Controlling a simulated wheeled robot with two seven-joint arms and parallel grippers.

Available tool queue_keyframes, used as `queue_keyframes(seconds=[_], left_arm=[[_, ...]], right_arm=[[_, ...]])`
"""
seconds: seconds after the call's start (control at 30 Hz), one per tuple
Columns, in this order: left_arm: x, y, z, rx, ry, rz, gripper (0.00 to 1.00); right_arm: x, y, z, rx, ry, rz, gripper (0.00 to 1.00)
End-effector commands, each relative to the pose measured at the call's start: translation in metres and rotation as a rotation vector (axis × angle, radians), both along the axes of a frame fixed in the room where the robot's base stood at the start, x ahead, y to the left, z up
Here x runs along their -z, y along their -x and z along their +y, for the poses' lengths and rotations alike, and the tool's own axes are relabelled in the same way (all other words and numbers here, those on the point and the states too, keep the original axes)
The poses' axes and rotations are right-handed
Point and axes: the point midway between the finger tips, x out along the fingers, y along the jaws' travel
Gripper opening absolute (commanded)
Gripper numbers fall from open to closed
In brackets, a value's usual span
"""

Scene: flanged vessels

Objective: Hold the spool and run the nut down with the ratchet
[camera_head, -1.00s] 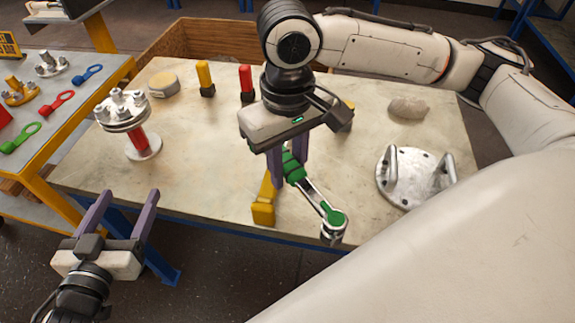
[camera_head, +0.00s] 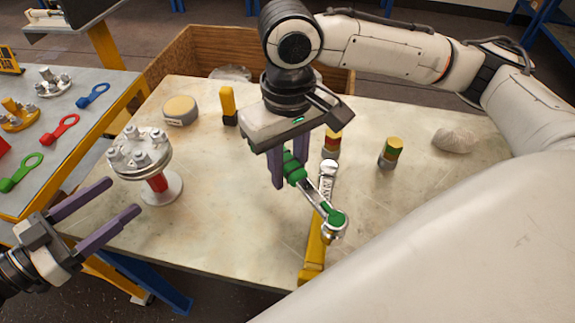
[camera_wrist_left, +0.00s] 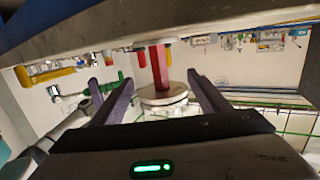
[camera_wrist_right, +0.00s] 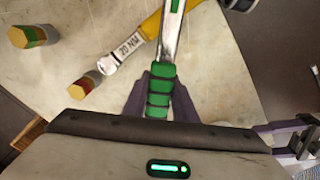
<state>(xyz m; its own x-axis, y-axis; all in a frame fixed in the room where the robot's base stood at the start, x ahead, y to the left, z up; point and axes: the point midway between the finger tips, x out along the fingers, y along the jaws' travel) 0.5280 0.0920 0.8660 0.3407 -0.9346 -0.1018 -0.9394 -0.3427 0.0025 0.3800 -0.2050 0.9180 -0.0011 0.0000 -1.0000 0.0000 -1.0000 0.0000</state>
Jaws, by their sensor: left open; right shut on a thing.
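The spool (camera_head: 157,183) stands upright at the table's left, with a red middle and grey flanges. Several bolts and nuts sit on its top flange (camera_head: 138,153). My left gripper (camera_head: 123,195) is open and empty in front of the spool, fingers toward it and apart from it. In the left wrist view the red spool body (camera_wrist_left: 160,66) shows between the fingers. My right gripper (camera_head: 290,172) is shut on the green handle of the ratchet (camera_head: 312,197), held above the table. The right wrist view shows the green grip (camera_wrist_right: 160,88) between its fingers.
A yellow torque wrench (camera_head: 316,248) lies under the ratchet. Coloured cylinders (camera_head: 391,153), a yellow-topped marker (camera_head: 228,105), a round tin (camera_head: 180,110) and a stone-like lump (camera_head: 455,140) stand farther back. A side table (camera_head: 110,90) holds coloured ring tools. The table's middle left is clear.

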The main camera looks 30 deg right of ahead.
Motion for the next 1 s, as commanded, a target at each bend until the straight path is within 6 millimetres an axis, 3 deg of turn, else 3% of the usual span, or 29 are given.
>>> queue_keyframes(seconds=[0.3,0.53,1.0], left_arm=[[0.006,-0.015,-0.044,0.002,0.002,-0.004,0.69],[0.006,-0.024,-0.069,0.001,0.003,-0.002,0.69],[0.008,-0.029,-0.081,0.0,0.0,-0.002,0.69]], right_arm=[[0.016,-0.001,0.0,0.0,-0.001,-0.002,0.0],[0.008,-0.001,0.0,0.0,-0.001,-0.002,0.0],[0.007,-0.001,0.0,0.0,-0.001,-0.002,0.0]])
